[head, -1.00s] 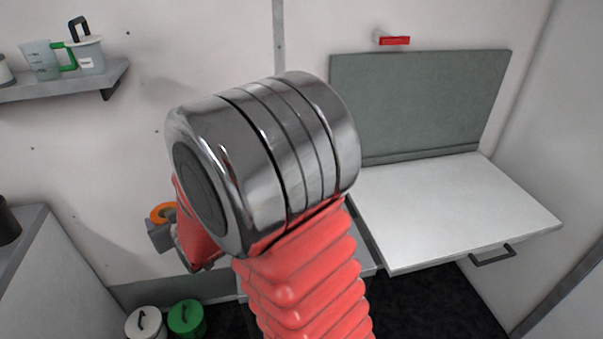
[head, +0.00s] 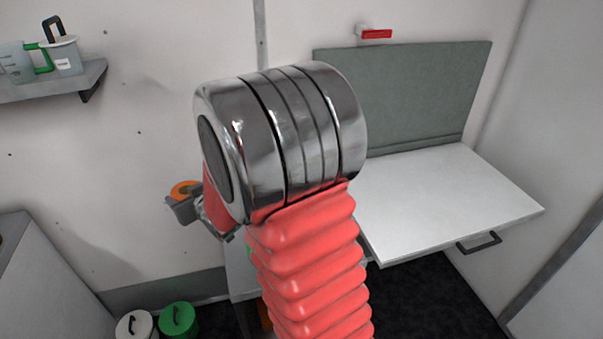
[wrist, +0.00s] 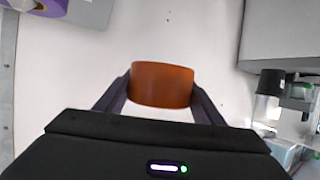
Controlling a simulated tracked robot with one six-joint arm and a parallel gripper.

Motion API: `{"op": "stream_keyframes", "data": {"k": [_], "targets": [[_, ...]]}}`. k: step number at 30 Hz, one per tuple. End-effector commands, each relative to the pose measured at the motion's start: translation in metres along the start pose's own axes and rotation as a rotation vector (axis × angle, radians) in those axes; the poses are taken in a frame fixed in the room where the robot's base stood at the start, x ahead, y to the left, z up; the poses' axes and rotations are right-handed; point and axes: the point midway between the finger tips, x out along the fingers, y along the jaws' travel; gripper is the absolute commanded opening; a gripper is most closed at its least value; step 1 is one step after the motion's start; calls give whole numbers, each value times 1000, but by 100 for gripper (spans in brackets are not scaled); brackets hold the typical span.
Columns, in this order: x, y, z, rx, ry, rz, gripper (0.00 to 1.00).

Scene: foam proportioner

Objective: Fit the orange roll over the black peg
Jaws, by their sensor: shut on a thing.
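The orange roll (head: 184,188) is at the left of my arm in the head view, partly hidden behind grey gripper parts. In the wrist view the roll (wrist: 161,84) sits between the two dark fingers, which touch its sides. My gripper (wrist: 161,92) is shut on it and holds it up off any surface; its end (head: 180,205) also shows in the head view. I cannot make out the black peg for certain in either view.
A purple roll (wrist: 42,5) shows at the wrist view's top left corner. A grey cabinet (head: 45,285) stands at left, a wall shelf (head: 50,84) with jugs above. White (head: 136,326) and green (head: 178,320) lidded pots stand low. A white table (head: 450,200) is at right, bare.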

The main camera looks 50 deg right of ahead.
Motion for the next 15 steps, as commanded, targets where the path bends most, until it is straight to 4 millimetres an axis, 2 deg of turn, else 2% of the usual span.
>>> {"op": "stream_keyframes", "data": {"k": [1, 8, 15], "targets": [[0, 19, 0, 4, 0, 13, 38], [-6, 87, 2, 17, 1, 43, 38], [-22, 157, 12, 29, 0, 71, 38]]}}
